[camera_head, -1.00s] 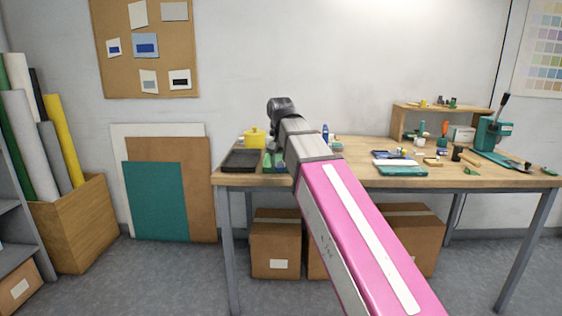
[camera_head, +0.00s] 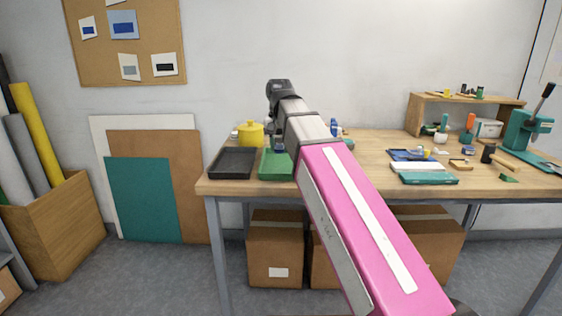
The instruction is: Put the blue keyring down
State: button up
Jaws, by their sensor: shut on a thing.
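My gripper (camera_head: 279,143) is at the far end of my pink and grey arm, pointing down over the left part of the workbench. It is shut on the blue keyring, but the keyring is too small and too covered to make out. A green tray or mat (camera_head: 272,171) lies on the bench just below and in front of the gripper. My arm hides its right part. I cannot tell the height of the gripper above it.
A black tray (camera_head: 233,163) lies left of the green one, with a yellow pot (camera_head: 250,134) behind. A teal and white case (camera_head: 424,173), small tools, a wooden shelf (camera_head: 415,112) and a teal press (camera_head: 522,135) stand to the right. The workbench (camera_head: 370,160) has bare wood mid-right.

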send_over(281, 167)
notch_tip(281, 167, down, 6)
jog(key=shift+s+r, duration=0.15)
jog(key=shift+f, duration=2.1)
jog(key=shift+f, duration=0.15)
jog(key=o, duration=0.9)
notch_tip(281, 167, up, 12)
jog(key=shift+r, duration=0.2)
